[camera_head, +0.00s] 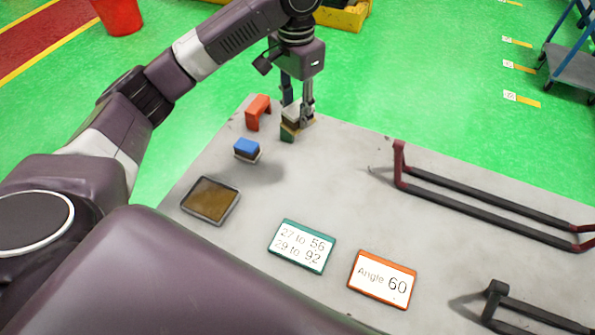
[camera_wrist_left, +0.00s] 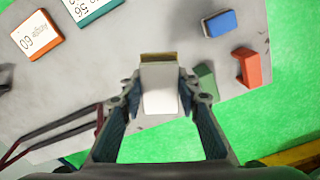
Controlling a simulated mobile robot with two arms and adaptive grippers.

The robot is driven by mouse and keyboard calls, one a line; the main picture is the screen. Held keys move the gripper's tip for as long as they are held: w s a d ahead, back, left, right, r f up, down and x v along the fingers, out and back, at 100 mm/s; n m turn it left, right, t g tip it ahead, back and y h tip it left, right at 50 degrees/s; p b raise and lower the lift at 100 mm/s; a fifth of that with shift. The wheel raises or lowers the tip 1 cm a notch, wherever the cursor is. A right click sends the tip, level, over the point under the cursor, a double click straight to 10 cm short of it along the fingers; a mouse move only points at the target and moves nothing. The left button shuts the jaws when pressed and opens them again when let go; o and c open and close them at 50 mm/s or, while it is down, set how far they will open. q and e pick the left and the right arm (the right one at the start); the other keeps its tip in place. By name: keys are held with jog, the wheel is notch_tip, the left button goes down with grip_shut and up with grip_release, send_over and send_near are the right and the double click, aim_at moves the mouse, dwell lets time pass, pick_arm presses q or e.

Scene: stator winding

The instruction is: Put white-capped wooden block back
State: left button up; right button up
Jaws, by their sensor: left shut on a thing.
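My left gripper (camera_head: 299,112) is at the far end of the grey table (camera_head: 330,180), shut on a white-capped wooden block (camera_head: 290,128). In the left wrist view the block's white top (camera_wrist_left: 159,95) and a strip of brown wood (camera_wrist_left: 158,57) show between the fingers of the gripper (camera_wrist_left: 160,100). A green block (camera_head: 287,136) is just beside and partly behind the held block; it also shows in the left wrist view (camera_wrist_left: 204,82). I cannot tell whether the held block touches the table. My right gripper is not in view.
A red arch-shaped block (camera_head: 258,111) and a blue-topped block (camera_head: 247,150) stand close by on the left. A brown-filled tray (camera_head: 211,201), a green-edged card (camera_head: 301,246) and an orange-edged card (camera_head: 382,279) lie nearer. Dark rail frames (camera_head: 485,206) occupy the right. The middle is clear.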

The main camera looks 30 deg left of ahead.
aim_at(296, 123)
pick_arm(q)
notch_tip(296, 123, down, 4)
jog(key=shift+s+r, duration=0.15)
jog(key=shift+r, duration=0.1)
jog(key=f+p, duration=0.1)
jog(key=f, duration=1)
jog(key=shift+w+f, duration=0.2)
notch_tip(296, 123, down, 4)
jog(key=shift+a+p, duration=0.1)
jog(key=shift+p, duration=0.35)
jog(key=shift+f, duration=0.45)
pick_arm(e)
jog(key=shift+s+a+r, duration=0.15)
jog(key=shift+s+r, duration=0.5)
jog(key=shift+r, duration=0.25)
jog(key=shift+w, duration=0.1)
pick_arm(q)
jog(key=o, duration=1)
jog(key=shift+f, duration=0.1)
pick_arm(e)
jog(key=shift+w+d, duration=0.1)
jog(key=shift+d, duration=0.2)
